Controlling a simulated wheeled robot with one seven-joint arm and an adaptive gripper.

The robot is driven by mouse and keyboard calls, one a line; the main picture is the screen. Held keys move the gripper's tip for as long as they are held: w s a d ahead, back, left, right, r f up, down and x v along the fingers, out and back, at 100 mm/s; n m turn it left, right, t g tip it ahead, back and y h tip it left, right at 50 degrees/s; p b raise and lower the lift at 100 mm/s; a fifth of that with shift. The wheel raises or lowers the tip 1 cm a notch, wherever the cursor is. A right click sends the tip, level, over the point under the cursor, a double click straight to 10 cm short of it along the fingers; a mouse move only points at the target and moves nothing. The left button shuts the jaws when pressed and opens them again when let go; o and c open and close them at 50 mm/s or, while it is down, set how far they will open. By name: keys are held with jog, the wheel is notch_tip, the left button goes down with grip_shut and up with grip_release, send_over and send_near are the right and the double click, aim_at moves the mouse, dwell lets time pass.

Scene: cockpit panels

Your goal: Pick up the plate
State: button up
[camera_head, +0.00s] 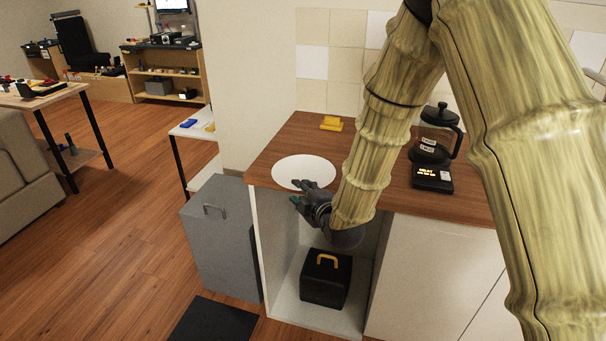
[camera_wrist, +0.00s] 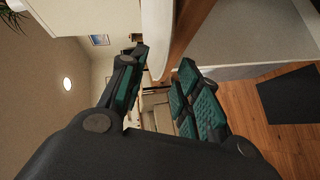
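The white round plate (camera_head: 304,168) lies flat on the wooden counter (camera_head: 262,172), close to its front edge. In the wrist view the plate (camera_wrist: 156,35) shows nearly edge-on, beside the brown counter edge. My gripper (camera_head: 300,193) is at the plate's near rim, at the counter's front edge. In the wrist view my gripper (camera_wrist: 162,58) is open, its teal-padded fingers apart with nothing held between them. The plate's rim lies ahead of the gap. Whether a finger touches the plate I cannot tell.
A coffee press (camera_head: 436,135) stands behind a black scale (camera_head: 432,177) at right on the counter. A yellow object (camera_head: 331,123) lies near the wall. A black box (camera_head: 326,280) with a yellow handle sits in the open space below. A grey cabinet (camera_head: 222,240) stands left.

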aim_at(294, 187)
jog(key=shift+a+f+p+x, duration=0.1)
jog(key=shift+p+x, duration=0.3)
jog(key=shift+x, duration=0.9)
jog(key=shift+a+f+p+x, duration=0.1)
jog(key=shift+p+x, duration=0.25)
jog(key=shift+x, duration=1)
jog(key=shift+s, duration=0.15)
grip_shut()
